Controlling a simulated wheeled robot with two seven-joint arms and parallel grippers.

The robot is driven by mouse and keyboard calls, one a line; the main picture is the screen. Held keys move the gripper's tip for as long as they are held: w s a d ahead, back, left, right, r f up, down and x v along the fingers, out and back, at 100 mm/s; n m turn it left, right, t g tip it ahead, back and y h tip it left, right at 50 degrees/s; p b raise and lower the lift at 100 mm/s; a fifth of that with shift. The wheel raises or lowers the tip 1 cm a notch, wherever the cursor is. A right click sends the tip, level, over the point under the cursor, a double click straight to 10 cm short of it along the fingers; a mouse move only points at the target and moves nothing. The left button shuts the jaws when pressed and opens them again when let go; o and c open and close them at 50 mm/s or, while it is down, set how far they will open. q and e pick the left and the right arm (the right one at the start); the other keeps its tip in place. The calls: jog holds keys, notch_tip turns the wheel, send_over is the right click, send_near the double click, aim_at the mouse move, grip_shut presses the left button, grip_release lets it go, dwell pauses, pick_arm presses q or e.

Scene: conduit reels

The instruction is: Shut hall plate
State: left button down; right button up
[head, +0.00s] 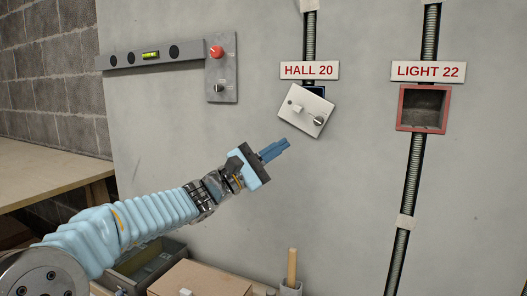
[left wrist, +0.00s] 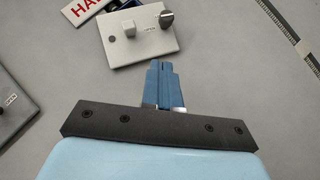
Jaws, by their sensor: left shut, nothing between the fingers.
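The hall plate (head: 306,109) is a pale switch plate below the "HALL 20" sign (head: 309,71) on the grey wall. It hangs tilted, and a dark box edge shows behind its upper right. It carries a small white switch block and a dark knob (head: 318,120). In the left wrist view the plate (left wrist: 138,40) lies just ahead of my fingertips. My left gripper (head: 287,146) is below and left of the plate, with its blue fingers shut and empty. The fingers (left wrist: 159,66) appear close to the plate's lower edge; I cannot tell whether they touch. My right gripper is out of view.
A red-rimmed open box (head: 423,128) sits under the "LIGHT 22" sign (head: 428,72) at right. A grey panel with a red knob (head: 216,52) and a level (head: 150,55) are at upper left. Below are a grey bin (head: 150,268), a cardboard box (head: 200,280) and a wooden handle (head: 292,266).

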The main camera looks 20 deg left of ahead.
aim_at(317, 119)
pick_arm(q)
jog(key=d+r, duration=0.1)
jog(key=w+d+r+p, duration=0.1)
jog(key=d, duration=0.1)
jog(key=d+r, duration=0.1)
jog(key=shift+w+d+r+p, duration=0.3)
jog(key=shift+w+d+r, duration=0.05)
jog(key=shift+d, duration=0.05)
jog(key=d+n+t+b, duration=0.1)
jog(key=b, duration=0.4)
jog(key=shift+n+y, duration=0.3)
jog(key=shift+n, duration=0.1)
jog(key=shift+d+r+b, duration=0.5)
jog(key=shift+r+b, duration=0.35)
jog(key=shift+b, duration=0.1)
jog(key=shift+d+r, duration=0.15)
jog(key=shift+r, duration=0.3)
